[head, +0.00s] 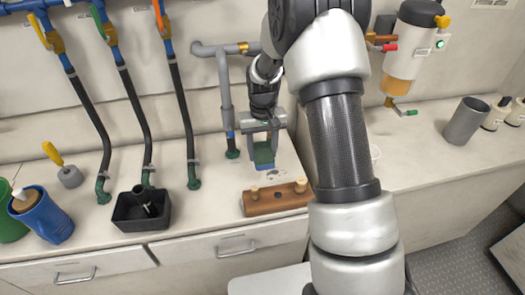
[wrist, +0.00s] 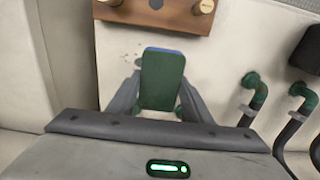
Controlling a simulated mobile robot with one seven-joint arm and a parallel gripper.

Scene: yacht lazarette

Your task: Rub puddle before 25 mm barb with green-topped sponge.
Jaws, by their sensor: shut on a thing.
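My gripper (head: 264,133) is shut on the sponge (head: 264,154), which has a green top and a blue underside. The wrist view shows the green face of the sponge (wrist: 163,80) between my two fingers. Faint dark wet-looking spots, likely the puddle (head: 272,175), lie on the counter in front of the sponge, and some show beside it in the wrist view (wrist: 131,51). Green barbs stand on the counter, one (head: 232,152) just left of my gripper and one (head: 193,181) further left. I cannot read any size. Whether the sponge touches the counter is unclear.
A wooden block (head: 262,206) with pegs lies in front of the spots. A black tray (head: 128,222), blue cup (head: 50,225) and more hosed barbs stand left. A grey pipe (head: 224,83) rises behind the gripper. A grey cup (head: 464,122) stands far right.

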